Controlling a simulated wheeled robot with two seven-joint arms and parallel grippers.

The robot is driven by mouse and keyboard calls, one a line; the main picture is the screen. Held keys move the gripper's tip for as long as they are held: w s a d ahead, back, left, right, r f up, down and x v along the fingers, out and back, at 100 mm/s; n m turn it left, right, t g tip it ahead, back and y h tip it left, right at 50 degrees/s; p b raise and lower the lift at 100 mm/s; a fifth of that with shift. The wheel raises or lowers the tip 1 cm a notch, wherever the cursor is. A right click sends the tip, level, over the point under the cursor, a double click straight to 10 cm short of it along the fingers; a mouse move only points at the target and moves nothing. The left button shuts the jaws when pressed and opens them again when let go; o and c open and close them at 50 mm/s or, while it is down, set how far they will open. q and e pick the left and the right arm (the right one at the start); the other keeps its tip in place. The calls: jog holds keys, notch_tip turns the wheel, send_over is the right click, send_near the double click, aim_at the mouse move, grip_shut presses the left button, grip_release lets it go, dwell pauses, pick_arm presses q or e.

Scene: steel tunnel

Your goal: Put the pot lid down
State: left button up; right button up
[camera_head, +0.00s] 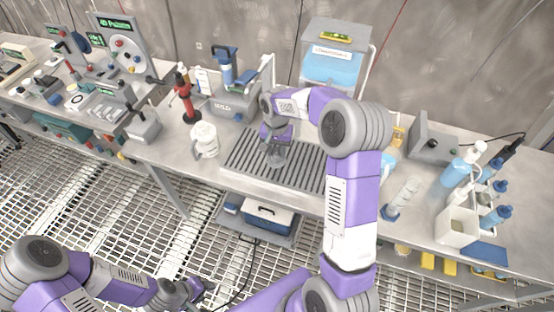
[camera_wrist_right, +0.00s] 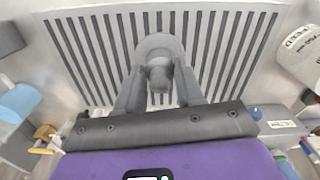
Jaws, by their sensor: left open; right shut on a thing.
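The pot lid (camera_wrist_right: 158,42) is a small grey disc with a round knob, over the slatted drain grate (camera_wrist_right: 225,50) in the right wrist view. My right gripper (camera_wrist_right: 160,82) is shut on the lid's knob, with one finger on each side. In the head view the lid (camera_head: 276,161) is small and low over the grate (camera_head: 245,165), under my right gripper (camera_head: 278,146). I cannot tell whether it touches the slats. My left gripper (camera_head: 192,292) is open and empty, low over the floor grating at the bottom of the head view.
A white mug-like container (camera_head: 204,140) stands left of the grate. Behind it are a grey machine (camera_head: 236,103) and a dispenser with a blue tank (camera_head: 331,70). Blue-capped bottles (camera_head: 459,166) and a white box (camera_head: 458,222) stand at the right. Most bare slats lie around the lid.

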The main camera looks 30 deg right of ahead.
aim_at(276, 157)
notch_tip(276, 157, down, 5)
jog(key=shift+b, duration=0.4)
jog(key=shift+f, duration=0.2)
jog(key=o, duration=1)
jog(key=shift+r, duration=0.1)
jog(key=shift+r, duration=0.5)
notch_tip(276, 157, up, 11)
jog(key=shift+r+p, duration=0.2)
jog(key=shift+p, duration=0.8)
